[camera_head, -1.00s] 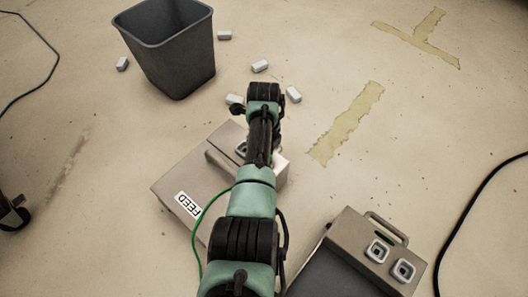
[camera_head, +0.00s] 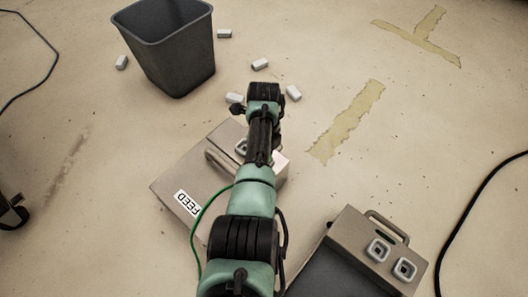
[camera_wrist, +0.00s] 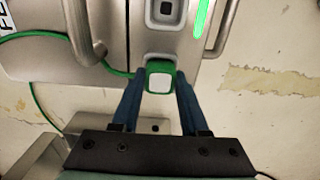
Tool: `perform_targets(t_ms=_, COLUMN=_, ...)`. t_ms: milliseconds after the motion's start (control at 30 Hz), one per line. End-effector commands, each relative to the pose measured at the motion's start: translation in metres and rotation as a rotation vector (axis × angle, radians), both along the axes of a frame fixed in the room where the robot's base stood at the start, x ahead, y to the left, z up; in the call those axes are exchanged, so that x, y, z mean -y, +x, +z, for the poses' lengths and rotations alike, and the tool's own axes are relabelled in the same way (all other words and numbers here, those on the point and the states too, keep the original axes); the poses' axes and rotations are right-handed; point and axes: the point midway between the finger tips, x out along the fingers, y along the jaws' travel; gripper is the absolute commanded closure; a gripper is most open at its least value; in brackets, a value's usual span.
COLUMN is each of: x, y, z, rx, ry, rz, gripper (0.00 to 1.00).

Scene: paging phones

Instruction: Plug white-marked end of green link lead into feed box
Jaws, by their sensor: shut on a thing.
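My gripper (camera_wrist: 160,82) is shut on the green plug (camera_wrist: 159,80) with a white face, the white-marked end of the green link lead. The lead (camera_wrist: 112,70) runs off left from it; part of it shows in the head view (camera_head: 199,223). The feed box (camera_head: 167,188) lies under my arm, with its FEED label. In the wrist view the plug is over the box's lower socket (camera_wrist: 157,56), whose rim shows behind it; I cannot tell how deep it sits. The upper socket (camera_wrist: 166,10) is empty. My arm hides the gripper in the head view.
Handles (camera_wrist: 88,35) flank the sockets, and a green strip (camera_wrist: 205,18) glows on the box. A second box (camera_head: 362,247) with two sockets stands at lower right. A grey bin (camera_head: 168,52) and several small white blocks (camera_head: 260,64) are beyond. Open floor lies to the right.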

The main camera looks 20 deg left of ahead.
Motion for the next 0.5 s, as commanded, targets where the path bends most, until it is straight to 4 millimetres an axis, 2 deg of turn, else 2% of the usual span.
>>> perform_targets(t_ms=67, x=-0.0003, y=0.0002, z=-0.0016, rx=0.001, ry=0.000, rz=0.000, gripper=1.00)
perform_targets(t_ms=100, x=-0.0002, y=0.0003, z=-0.0016, rx=0.001, ry=0.000, rz=0.000, gripper=0.54)
perform_targets(t_ms=267, x=-0.0002, y=0.0003, z=-0.0010, rx=0.001, ry=0.001, rz=0.000, gripper=0.25)
perform_targets(t_ms=300, x=-0.0002, y=0.0003, z=-0.0010, rx=0.001, ry=0.001, rz=0.000, gripper=0.21)
perform_targets(t_ms=500, x=-0.0002, y=0.0002, z=-0.0012, rx=0.000, ry=0.001, rz=0.000, gripper=0.21)
